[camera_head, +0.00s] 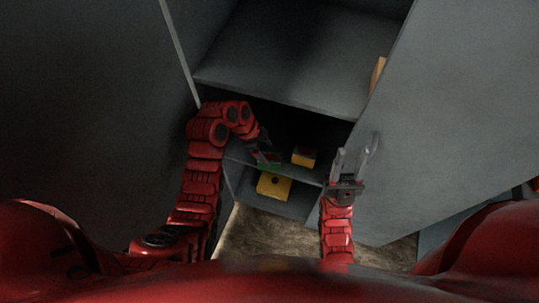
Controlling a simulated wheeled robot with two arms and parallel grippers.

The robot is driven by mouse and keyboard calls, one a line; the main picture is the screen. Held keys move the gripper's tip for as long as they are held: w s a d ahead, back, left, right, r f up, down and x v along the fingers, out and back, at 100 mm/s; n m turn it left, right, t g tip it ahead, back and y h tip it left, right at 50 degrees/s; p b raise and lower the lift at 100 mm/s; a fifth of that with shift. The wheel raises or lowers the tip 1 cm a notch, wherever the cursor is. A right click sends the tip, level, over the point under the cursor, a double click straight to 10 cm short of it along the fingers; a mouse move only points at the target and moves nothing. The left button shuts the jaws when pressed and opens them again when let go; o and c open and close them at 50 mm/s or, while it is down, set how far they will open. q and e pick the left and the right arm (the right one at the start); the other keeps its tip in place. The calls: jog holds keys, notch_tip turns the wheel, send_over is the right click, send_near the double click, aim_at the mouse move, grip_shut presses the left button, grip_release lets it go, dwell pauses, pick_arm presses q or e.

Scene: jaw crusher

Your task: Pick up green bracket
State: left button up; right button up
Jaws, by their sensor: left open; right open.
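The green bracket (268,166) shows as a small green patch on a low, dark shelf inside the grey cabinet, partly hidden by my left gripper. My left gripper (266,156) is open and reaches into the cabinet right at the bracket. I cannot tell whether its fingers touch it or lie around it. My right gripper (355,158) is open and empty, its fingers pointing up in the picture, in front of the cabinet's right side.
A yellow block (304,156) sits on the same shelf, right of the bracket. A yellow part with a dark hole (273,186) is on the level below. An upper shelf (290,75) overhangs, and large grey panels flank the opening. Brown floor (270,238) shows below.

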aim_at(270, 157)
pick_arm(q)
jog(key=shift+s+d+f, duration=0.25)
jog(key=shift+f, duration=0.25)
jog(key=shift+d+f+p, duration=0.25)
jog(key=shift+f+p, duration=0.2)
jog(key=shift+f, duration=0.05)
jog(key=p+x, duration=0.1)
jog(key=x, duration=0.2)
jog(key=shift+s+f, duration=0.1)
jog(key=shift+f, duration=0.45)
grip_shut()
